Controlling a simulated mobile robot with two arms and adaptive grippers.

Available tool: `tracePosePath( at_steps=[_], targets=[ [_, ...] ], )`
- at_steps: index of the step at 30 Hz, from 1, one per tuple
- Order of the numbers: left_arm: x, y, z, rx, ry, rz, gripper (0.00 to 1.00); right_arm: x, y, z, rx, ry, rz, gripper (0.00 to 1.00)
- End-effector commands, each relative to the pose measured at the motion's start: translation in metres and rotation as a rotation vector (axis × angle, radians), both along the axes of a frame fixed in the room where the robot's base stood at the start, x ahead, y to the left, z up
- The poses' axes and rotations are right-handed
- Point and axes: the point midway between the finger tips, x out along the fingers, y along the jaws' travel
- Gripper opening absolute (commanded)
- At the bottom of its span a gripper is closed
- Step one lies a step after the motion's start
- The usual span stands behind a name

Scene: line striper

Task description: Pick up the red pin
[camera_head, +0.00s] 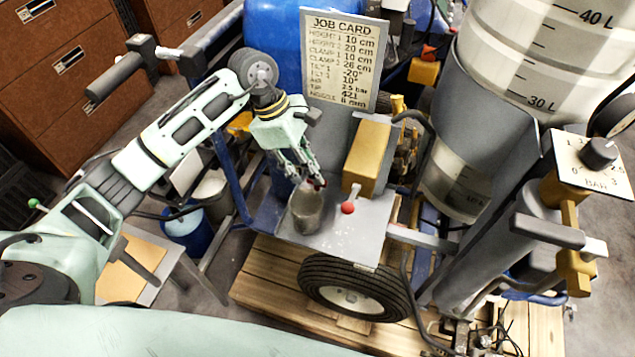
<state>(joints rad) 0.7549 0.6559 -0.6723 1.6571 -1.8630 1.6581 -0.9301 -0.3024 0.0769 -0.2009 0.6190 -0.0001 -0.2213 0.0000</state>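A small red piece (318,183), perhaps the red pin, shows at the fingertips of my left gripper, just above the rim of a grey cup (306,212). The cup stands on the grey metal tray (345,240) of the striper. My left gripper (309,181) points down over the cup, and its fingers look apart. I cannot tell whether they touch the red piece, and the cup's inside is mostly hidden. My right gripper is not in view.
A lever with a red ball knob (347,207) stands right of the cup, by a yellow box (368,155). A job card (342,58) rises behind. A large graduated tank (535,60) and a pressure dial (598,155) are at right. A wheel (355,289) sits below the tray.

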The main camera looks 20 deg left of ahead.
Motion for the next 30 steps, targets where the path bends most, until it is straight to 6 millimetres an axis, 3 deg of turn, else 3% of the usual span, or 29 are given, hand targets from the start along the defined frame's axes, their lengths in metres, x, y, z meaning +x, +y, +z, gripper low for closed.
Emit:
tracePosePath(
  at_steps=[6,12,18,26,30],
  targets=[
    [0.001,-0.017,-0.025,-0.003,0.006,0.000,0.22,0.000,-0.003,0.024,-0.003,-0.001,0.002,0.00],
    [0.002,-0.022,-0.044,-0.001,0.001,0.000,0.22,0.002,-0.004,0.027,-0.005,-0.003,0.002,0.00],
    [0.002,-0.022,-0.045,0.000,0.000,-0.001,0.22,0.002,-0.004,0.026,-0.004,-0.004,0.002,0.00],
    [0.002,-0.022,-0.044,0.000,0.000,0.000,0.00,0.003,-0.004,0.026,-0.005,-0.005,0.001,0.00],
    [0.002,-0.021,-0.044,0.000,0.000,0.000,0.00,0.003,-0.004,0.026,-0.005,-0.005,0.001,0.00]
  ],
)
